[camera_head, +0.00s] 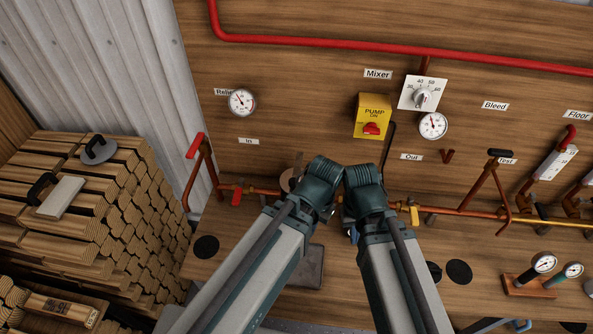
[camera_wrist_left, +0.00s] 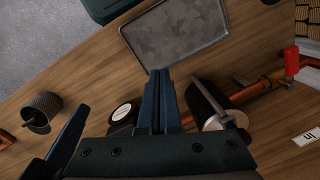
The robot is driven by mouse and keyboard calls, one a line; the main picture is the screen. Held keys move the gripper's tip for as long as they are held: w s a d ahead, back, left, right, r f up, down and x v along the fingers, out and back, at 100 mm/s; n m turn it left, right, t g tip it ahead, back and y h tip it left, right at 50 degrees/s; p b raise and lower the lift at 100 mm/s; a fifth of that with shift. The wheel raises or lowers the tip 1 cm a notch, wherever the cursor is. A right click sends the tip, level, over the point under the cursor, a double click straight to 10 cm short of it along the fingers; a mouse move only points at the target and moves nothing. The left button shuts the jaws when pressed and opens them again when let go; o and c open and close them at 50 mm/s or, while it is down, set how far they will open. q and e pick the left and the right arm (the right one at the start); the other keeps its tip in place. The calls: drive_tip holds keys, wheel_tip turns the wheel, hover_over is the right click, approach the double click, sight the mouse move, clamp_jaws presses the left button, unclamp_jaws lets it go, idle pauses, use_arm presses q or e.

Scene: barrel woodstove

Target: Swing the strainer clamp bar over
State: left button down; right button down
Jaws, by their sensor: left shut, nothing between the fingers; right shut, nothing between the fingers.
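In the left wrist view a dark, cylindrical body with a pale metal bracket (camera_wrist_left: 228,118), which looks like the strainer and its clamp bar, sits on the copper pipe. I cannot tell clearly which way the bar lies. My left gripper (camera_wrist_left: 158,78) is shut and empty, its fingertips pointing just left of that body. In the head view a round brownish part (camera_head: 288,180) shows left of my wrists; my arms hide most of the strainer area. My right gripper (camera_head: 352,235) is shut and empty, mostly hidden behind its wrist, close beside the left one.
The copper pipe has a red valve handle (camera_head: 237,196) at left and a yellow one (camera_head: 414,214) at right. The yellow pump box (camera_head: 373,105) is above. Firewood (camera_head: 130,190) is stacked left.

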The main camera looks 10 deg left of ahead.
sight(294, 180)
idle(0.4)
use_arm(q)
drive_tip(key=c, duration=1.3)
unclamp_jaws()
drive_tip(key=shift+w+r+p, duration=0.15)
drive_tip(key=shift+r+p, duration=0.15)
drive_tip(key=o, duration=0.7)
drive_tip(key=shift+m, duration=0.7)
drive_tip(key=w+r+p, duration=0.1)
drive_tip(key=r+p, duration=0.1)
drive_tip(key=w+a+r+p, duration=0.1)
drive_tip(key=w+r+p, duration=0.3)
drive_tip(key=r+p, duration=0.1)
drive_tip(key=shift+a, duration=0.4)
drive_tip(key=shift+o, duration=0.4)
drive_tip(key=w+a+r+m+h+p, duration=0.1)
drive_tip(key=w+a+r+m+p, duration=0.1)
drive_tip(key=w+a+r+p, duration=0.3)
wheel_tip(294, 180, up, 4)
drive_tip(key=w+p, duration=0.2)
drive_tip(key=p, duration=0.2)
drive_tip(key=shift+w+m, duration=0.3)
drive_tip(key=shift+m, duration=0.1)
drive_tip(key=shift+w+a, duration=0.25)
wheel_tip(294, 180, down, 14)
drive_tip(key=b, duration=1.3)
drive_tip(key=shift+r, duration=0.15)
